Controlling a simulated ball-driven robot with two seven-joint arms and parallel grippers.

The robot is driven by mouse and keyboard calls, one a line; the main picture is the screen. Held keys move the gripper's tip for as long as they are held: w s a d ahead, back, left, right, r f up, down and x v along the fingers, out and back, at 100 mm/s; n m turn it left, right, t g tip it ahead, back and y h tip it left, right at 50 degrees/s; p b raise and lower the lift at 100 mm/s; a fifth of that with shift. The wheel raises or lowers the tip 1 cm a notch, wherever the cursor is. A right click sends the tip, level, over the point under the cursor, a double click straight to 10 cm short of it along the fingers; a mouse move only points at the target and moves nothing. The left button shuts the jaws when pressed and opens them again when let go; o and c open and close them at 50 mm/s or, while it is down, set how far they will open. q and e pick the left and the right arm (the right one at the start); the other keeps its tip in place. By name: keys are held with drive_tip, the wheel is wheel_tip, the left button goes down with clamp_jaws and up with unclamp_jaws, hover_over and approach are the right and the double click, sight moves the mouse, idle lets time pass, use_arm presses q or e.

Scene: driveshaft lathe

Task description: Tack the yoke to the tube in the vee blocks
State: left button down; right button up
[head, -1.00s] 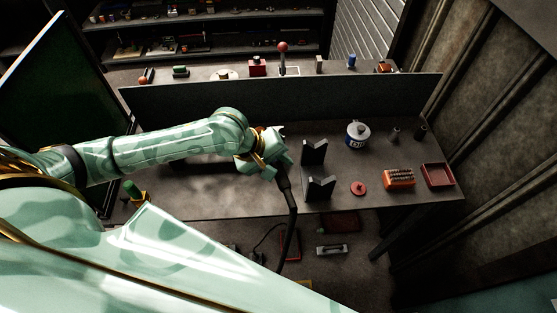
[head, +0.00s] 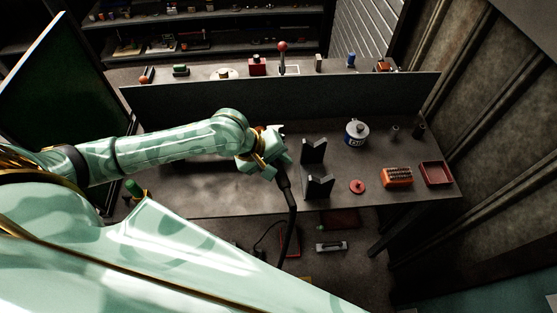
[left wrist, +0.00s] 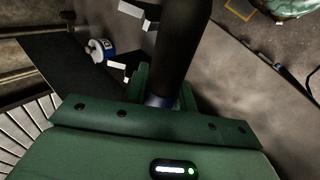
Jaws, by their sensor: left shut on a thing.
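My left gripper (head: 278,158) is shut on a black torch-like tool (head: 285,185) with a dark cable hanging over the bench's front edge. In the left wrist view the tool is a thick black cylinder (left wrist: 180,50) between the green fingers (left wrist: 150,110). Two dark vee blocks stand just right of the gripper, the rear one (head: 313,151) and the front one (head: 319,187). No tube or yoke can be made out in the vee blocks. A dark long shape behind my left forearm is too unclear to name. My right gripper is out of view.
Right of the blocks on the bench (head: 240,205) are a blue-and-white can (head: 356,134), a red disc (head: 357,187), an orange box (head: 397,177) and a red tray (head: 436,174). A dark upright panel (head: 280,104) runs behind. Several things lie on the floor in front.

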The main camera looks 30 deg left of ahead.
use_arm(q)
drive_tip(key=shift+f, duration=0.65)
idle(1.9)
drive_tip(key=shift+r, duration=0.1)
idle(0.8)
